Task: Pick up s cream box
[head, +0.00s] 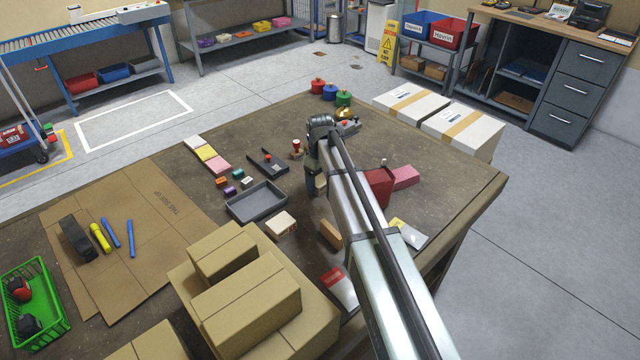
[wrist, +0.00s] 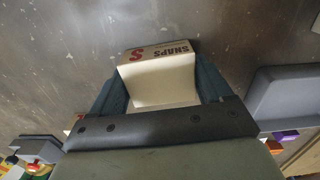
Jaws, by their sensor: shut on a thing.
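My gripper (wrist: 160,90) is shut on a cream box (wrist: 158,80). The box sits between the two teal fingers in the wrist view, with red and dark lettering reading "SNAPS" and a large "S" on its far face. In the head view my gripper (head: 311,182) is over the table, right of the grey tray, and my arm hides the held box there. I cannot tell whether the box touches the table.
Another cream box (head: 281,223) and an orange-brown box (head: 330,233) lie nearer. Cardboard boxes (head: 245,305) stand in front.

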